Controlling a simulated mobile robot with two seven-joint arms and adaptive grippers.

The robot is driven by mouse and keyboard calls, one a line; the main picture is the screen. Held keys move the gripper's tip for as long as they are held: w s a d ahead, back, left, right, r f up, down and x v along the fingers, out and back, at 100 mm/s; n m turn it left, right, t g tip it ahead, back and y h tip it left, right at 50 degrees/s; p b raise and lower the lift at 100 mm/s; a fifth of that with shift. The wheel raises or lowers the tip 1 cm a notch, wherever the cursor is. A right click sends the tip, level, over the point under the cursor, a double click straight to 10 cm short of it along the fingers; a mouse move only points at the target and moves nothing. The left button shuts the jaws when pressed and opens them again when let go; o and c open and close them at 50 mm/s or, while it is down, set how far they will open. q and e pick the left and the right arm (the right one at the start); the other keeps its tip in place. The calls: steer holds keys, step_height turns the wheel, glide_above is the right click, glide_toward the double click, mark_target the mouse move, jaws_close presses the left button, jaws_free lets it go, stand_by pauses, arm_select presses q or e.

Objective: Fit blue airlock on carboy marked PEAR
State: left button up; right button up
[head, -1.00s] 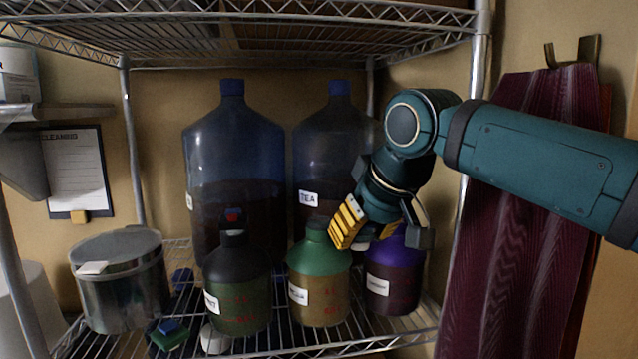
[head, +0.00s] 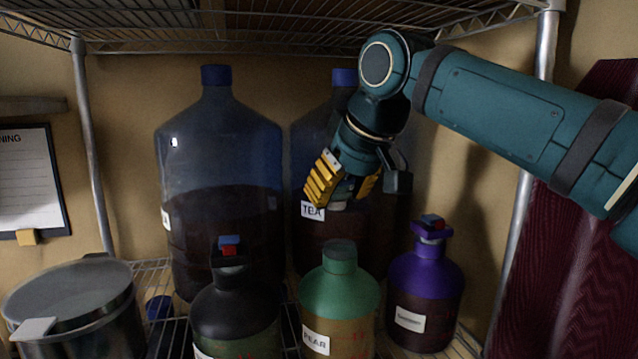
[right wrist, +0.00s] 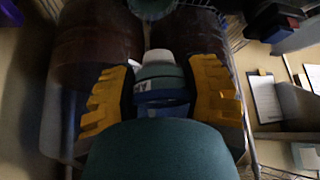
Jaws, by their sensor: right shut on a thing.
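The carboy marked PEAR (head: 340,295) has a green shoulder and stands at the front of the shelf, its green neck bare on top. My right gripper (head: 342,192) is above and behind its neck in the head view, apart from it. It is shut on a small piece with a blue band, a grey-green part and a whitish end, apparently the blue airlock (right wrist: 160,96). In the head view the fingers hide most of it; a pale end shows below them. A green rounded top (right wrist: 152,8) shows at the wrist view's upper edge. My left gripper is not in view.
A black carboy (head: 232,305) and a purple carboy (head: 426,285) flank PEAR, each with a blue-and-red topped piece. Large dark jugs stand behind, one marked TEA (head: 312,210). A metal pot (head: 75,300) is at left. A wire shelf (head: 270,35) hangs overhead.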

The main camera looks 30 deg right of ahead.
steer(key=shift+w, duration=0.1)
steer(key=shift+s+f, duration=0.25)
steer(key=shift+s, duration=0.4)
steer(key=shift+s+f+b, duration=0.1)
steer(key=shift+f+b, duration=0.1)
steer(key=shift+b, duration=0.15)
steer(key=shift+b+x, duration=0.65)
steer(key=shift+x, duration=0.25)
steer(key=shift+s+d+f+b, duration=0.1)
steer(key=shift+s+f+b, duration=0.05)
steer(key=shift+f+b, duration=0.35)
steer(key=shift+s+f+b, duration=0.15)
steer(key=shift+f+b, duration=0.25)
steer(key=shift+f, duration=0.2)
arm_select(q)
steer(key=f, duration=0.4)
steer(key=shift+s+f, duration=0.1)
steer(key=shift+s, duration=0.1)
arm_select(e)
steer(key=shift+w+f, duration=0.1)
steer(key=shift+f, duration=0.2)
steer(key=shift+s, duration=0.3)
arm_select(q)
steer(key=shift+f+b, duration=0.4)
steer(key=shift+b, duration=0.2)
arm_select(e)
steer(key=shift+f, duration=0.75)
steer(key=shift+f, duration=0.15)
